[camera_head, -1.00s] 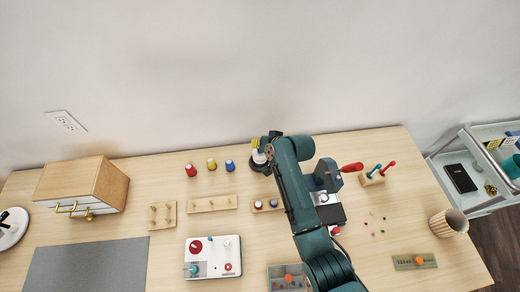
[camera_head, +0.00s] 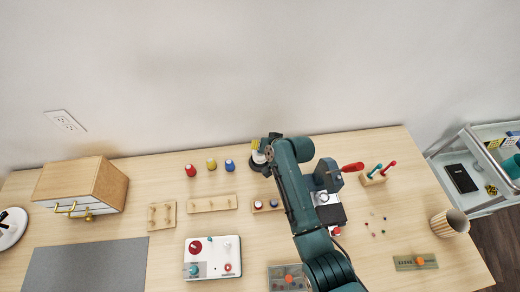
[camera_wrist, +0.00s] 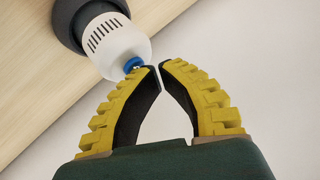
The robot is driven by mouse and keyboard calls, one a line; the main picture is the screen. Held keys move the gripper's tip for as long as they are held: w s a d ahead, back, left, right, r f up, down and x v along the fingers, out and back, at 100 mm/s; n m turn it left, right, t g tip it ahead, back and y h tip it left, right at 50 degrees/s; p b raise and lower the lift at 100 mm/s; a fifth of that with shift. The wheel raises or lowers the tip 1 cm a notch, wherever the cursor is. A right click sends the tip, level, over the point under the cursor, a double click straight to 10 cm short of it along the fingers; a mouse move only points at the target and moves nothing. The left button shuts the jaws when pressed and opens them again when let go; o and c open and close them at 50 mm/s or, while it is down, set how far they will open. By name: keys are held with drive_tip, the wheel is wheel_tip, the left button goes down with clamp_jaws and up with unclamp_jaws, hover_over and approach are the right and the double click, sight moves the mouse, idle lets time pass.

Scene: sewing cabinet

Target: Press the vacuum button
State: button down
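A white slotted cylinder with a dark round base, which looks like the vacuum (camera_wrist: 118,44), stands near the wall; in the head view it is partly hidden by my arm (camera_head: 258,157). A small blue button-like piece (camera_wrist: 132,65) is at the cylinder's end. My gripper (camera_wrist: 160,66) has yellow ribbed fingers drawn together, with only a narrow gap between the tips and nothing held. Its left fingertip is right beside the blue piece; I cannot tell whether they touch. In the head view a yellow finger (camera_head: 255,145) shows at the vacuum.
Red, yellow and blue pegs (camera_head: 210,164) stand left of the vacuum. A wooden strip with two small knobs (camera_head: 267,205) lies just in front. A dark device (camera_head: 330,214) and a red handle (camera_head: 351,167) are right of my arm. The wall (camera_head: 250,80) rises close behind.

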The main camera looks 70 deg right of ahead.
drive_tip(key=shift+f, duration=0.1)
drive_tip(key=shift+r+p, duration=0.6)
drive_tip(key=shift+p, duration=0.05)
drive_tip(key=shift+r, duration=0.1)
wheel_tip(320, 180, up, 6)
drive_tip(key=p, duration=0.6)
